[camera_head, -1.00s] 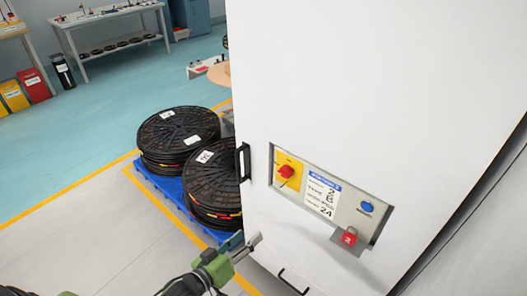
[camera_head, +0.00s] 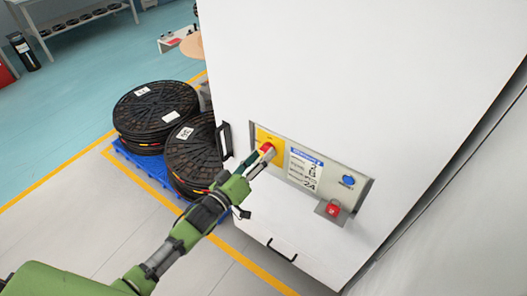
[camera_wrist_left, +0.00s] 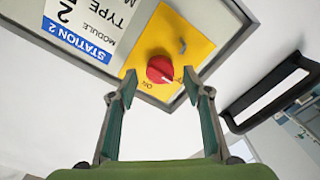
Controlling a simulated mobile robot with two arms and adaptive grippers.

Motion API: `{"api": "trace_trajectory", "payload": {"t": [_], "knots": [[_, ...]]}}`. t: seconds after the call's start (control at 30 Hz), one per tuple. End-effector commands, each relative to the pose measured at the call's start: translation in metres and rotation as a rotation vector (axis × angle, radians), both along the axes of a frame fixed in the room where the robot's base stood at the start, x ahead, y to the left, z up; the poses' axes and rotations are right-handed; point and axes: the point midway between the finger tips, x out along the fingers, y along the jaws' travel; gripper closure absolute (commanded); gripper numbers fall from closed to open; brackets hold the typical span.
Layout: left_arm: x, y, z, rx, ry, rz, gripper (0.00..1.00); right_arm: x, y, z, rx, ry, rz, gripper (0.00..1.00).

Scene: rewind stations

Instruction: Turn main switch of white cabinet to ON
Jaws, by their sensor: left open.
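The white cabinet (camera_head: 330,80) fills the middle and right of the head view. Its red main switch knob (camera_head: 266,147) sits on a yellow plate at the left end of a grey panel (camera_head: 355,187). In the left wrist view the red knob (camera_wrist_left: 160,69) has a white mark pointing down and slightly right, and "ON" is printed below it. My left gripper (camera_head: 257,160) is open at the switch. In the wrist view its fingertips (camera_wrist_left: 156,87) stand on either side of the knob's lower part; contact cannot be told. My right gripper is not in view.
A blue button (camera_head: 348,181) and a red block (camera_head: 332,209) are on the panel's right side. A black handle (camera_head: 224,141) stands out left of the panel, near my gripper. Black reels (camera_head: 155,108) sit on a blue pallet (camera_head: 145,165) behind. Floor at left is clear.

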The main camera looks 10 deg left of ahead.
Motion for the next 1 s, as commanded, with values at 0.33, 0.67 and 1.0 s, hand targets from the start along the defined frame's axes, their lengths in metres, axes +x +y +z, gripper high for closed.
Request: {"api": "trace_trajectory", "payload": {"t": [0.33, 0.67, 1.0], "knots": [[0.018, -0.008, -0.001, 0.001, 0.001, 0.000, 0.55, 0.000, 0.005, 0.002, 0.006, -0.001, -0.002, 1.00], [0.018, -0.007, -0.001, 0.001, 0.001, 0.000, 0.93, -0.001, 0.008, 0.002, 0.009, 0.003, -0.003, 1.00], [0.018, -0.007, 0.000, 0.025, -0.010, 0.001, 0.93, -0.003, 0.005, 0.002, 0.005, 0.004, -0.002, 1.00]]}}
